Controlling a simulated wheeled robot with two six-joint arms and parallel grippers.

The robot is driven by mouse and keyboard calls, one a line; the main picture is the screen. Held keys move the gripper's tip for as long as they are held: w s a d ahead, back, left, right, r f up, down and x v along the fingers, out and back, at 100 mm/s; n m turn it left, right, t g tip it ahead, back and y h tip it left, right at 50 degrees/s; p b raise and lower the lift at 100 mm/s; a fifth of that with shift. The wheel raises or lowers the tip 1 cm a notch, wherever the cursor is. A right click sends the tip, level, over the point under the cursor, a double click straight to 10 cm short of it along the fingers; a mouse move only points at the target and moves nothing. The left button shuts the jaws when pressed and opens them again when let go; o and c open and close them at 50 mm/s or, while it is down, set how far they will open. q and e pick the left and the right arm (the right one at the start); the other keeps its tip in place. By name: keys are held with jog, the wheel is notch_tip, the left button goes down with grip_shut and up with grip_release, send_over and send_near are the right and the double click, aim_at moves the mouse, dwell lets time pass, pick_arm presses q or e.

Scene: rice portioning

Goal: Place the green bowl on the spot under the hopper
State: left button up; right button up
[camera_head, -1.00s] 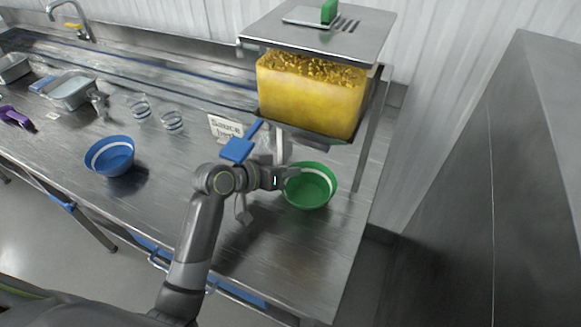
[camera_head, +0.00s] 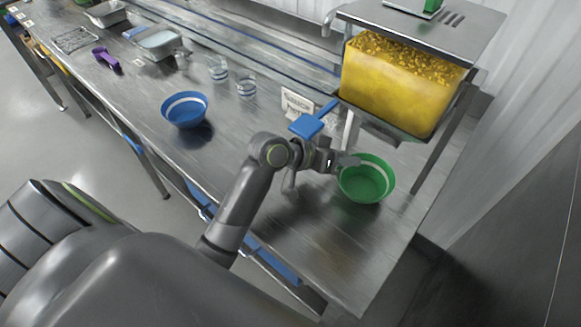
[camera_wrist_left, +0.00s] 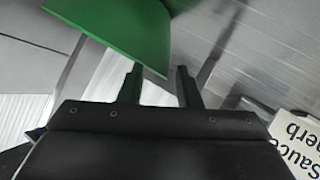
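The green bowl (camera_head: 368,184) is upright near the right end of the steel table, just in front of and below the hopper (camera_head: 398,88), which holds yellow grain. My left gripper (camera_head: 348,163) is at the bowl's left side, by its rim. In the left wrist view the fingers (camera_wrist_left: 158,85) stand apart, and the green bowl (camera_wrist_left: 115,25) fills the upper left, its edge close to the left fingertip. I cannot tell whether the fingers touch it. The spot under the hopper cannot be made out. My right gripper is not in view.
A blue bowl (camera_head: 186,112) stands left on the table (camera_head: 235,155). A blue paddle-shaped part (camera_head: 308,124) and a label sign (camera_head: 297,104) are behind my left gripper. Glasses (camera_head: 246,87), metal trays (camera_head: 160,44) and a purple scoop (camera_head: 106,58) lie farther left. The hopper's legs stand close to the bowl.

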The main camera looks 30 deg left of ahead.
pick_arm(q)
jog(key=s+a, duration=0.3)
jog(key=s+a+b, duration=0.1)
jog(key=s+a, duration=0.1)
jog(key=s, duration=0.1)
jog(key=s+a+r+b, duration=0.1)
jog(key=s+a, duration=0.2)
jog(key=s, duration=0.1)
jog(key=shift+a+r, duration=0.1)
jog(key=shift+a, duration=0.25)
jog(key=shift+s+a+r, duration=0.1)
jog(key=shift+s+a, duration=0.4)
jog(key=shift+s, duration=0.1)
